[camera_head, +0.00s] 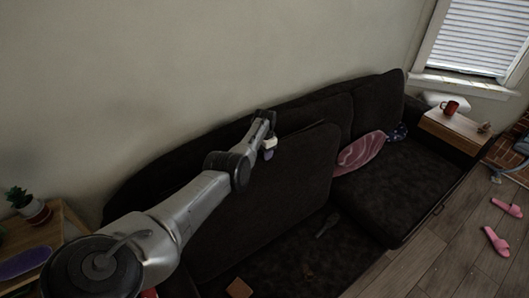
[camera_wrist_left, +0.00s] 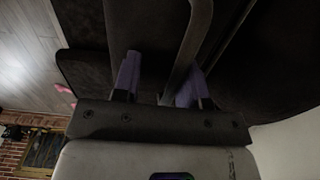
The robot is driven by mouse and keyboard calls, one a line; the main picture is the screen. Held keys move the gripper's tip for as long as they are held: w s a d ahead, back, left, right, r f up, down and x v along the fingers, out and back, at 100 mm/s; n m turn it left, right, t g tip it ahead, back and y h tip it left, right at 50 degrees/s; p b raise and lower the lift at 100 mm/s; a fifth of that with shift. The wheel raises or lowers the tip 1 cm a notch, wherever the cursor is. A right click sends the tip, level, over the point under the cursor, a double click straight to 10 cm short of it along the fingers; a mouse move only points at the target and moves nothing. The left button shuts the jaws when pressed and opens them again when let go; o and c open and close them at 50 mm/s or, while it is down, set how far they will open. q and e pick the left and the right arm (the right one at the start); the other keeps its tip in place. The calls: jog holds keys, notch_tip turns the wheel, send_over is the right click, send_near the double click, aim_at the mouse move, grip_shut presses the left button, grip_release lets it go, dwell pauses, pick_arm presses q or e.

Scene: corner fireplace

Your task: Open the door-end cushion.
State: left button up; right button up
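A dark seat cushion (camera_head: 285,190) of the sofa stands tilted up steeply at its near end, with the space under it exposed; no door shows to confirm which end this is. The other seat cushion (camera_head: 385,187) lies flat. My left gripper (camera_head: 269,146) is at the top edge of the raised cushion. In the left wrist view its purple fingers (camera_wrist_left: 160,82) stand apart, with a grey curved strap (camera_wrist_left: 186,60) between them, nearer the right finger. Whether they touch it is unclear. My right gripper is not in view.
In the exposed space lie a dark small object (camera_head: 327,225) and a tan flat piece (camera_head: 239,288). A pink cushion (camera_head: 360,153) rests on the sofa. A red mug (camera_head: 450,107) stands on the wooden armrest tray (camera_head: 455,130). Pink slippers (camera_head: 497,242) lie on the floor. A wall is behind.

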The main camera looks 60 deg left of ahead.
pick_arm(q)
jog(key=shift+r, duration=0.1)
jog(key=shift+r, duration=0.3)
notch_tip(320, 180, up, 13)
jog(key=p, duration=0.4)
dwell(0.5)
